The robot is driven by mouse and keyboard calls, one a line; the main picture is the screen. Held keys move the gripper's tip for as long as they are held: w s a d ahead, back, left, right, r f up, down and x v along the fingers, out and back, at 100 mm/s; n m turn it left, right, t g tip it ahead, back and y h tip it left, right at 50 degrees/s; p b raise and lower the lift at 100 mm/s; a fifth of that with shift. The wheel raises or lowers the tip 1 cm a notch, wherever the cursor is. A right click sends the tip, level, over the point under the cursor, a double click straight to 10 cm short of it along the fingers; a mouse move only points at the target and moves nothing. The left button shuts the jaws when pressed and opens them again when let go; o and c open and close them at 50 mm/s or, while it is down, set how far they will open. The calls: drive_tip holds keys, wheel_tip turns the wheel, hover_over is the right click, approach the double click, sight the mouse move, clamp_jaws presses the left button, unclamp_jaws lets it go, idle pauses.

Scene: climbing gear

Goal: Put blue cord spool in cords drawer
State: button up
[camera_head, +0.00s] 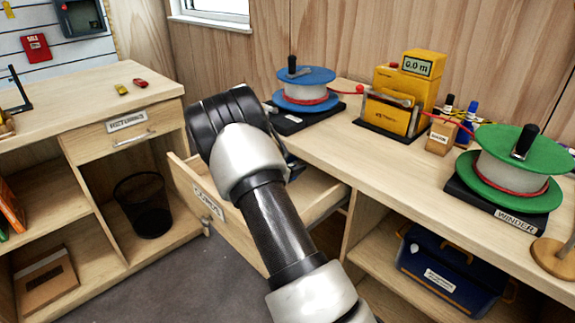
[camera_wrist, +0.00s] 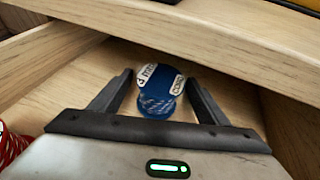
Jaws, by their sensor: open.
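In the wrist view the blue cord spool (camera_wrist: 155,92) lies on the bare floor of the open drawer, with a white label on its blue face and blue cord below it. My gripper (camera_wrist: 160,95) is open, one finger on either side of the spool, and I cannot tell whether either finger touches it. The cords drawer (camera_head: 235,222) is pulled out under the bench in the head view, its label partly readable. My arm covers much of it there, and the gripper and spool are hidden behind my arm.
Red and white cord (camera_wrist: 10,147) shows at the wrist view's left edge. The benchtop above holds a blue reel (camera_head: 305,88), a yellow meter (camera_head: 400,95) and a green winder reel (camera_head: 508,165). A black wire bin (camera_head: 143,205) stands left, below the returns drawer (camera_head: 125,130).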

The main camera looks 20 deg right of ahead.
drive_tip(key=shift+r, duration=0.1)
drive_tip(key=shift+s+a+r, duration=0.1)
drive_tip(key=shift+a+r, duration=0.1)
drive_tip(key=p+v, duration=0.2)
drive_tip(key=v, duration=0.9)
drive_tip(key=shift+s+r+p, duration=0.1)
drive_tip(key=shift+r+p, duration=0.1)
drive_tip(key=shift+p, duration=0.1)
drive_tip(key=s+d+r+m+g+y, duration=0.1)
drive_tip(key=s+r+m+g, duration=0.2)
drive_tip(key=s+r+m, duration=0.5)
drive_tip(key=s+d+r+m+g+y, duration=0.1)
drive_tip(key=s+r+m+g+y, duration=0.1)
drive_tip(key=s+r+m, duration=0.65)
drive_tip(key=s+a+r+m+t+y, duration=0.1)
drive_tip(key=s+a+m+y, duration=0.3)
drive_tip(key=s+a, duration=0.3)
drive_tip(key=s+a+r+m+t+y, duration=0.1)
drive_tip(key=s+a+m, duration=0.4)
drive_tip(key=s, duration=0.7)
drive_tip(key=a+r+y, duration=0.1)
drive_tip(key=a+y, duration=0.1)
drive_tip(key=shift+a+y, duration=0.3)
drive_tip(key=shift+y, duration=0.1)
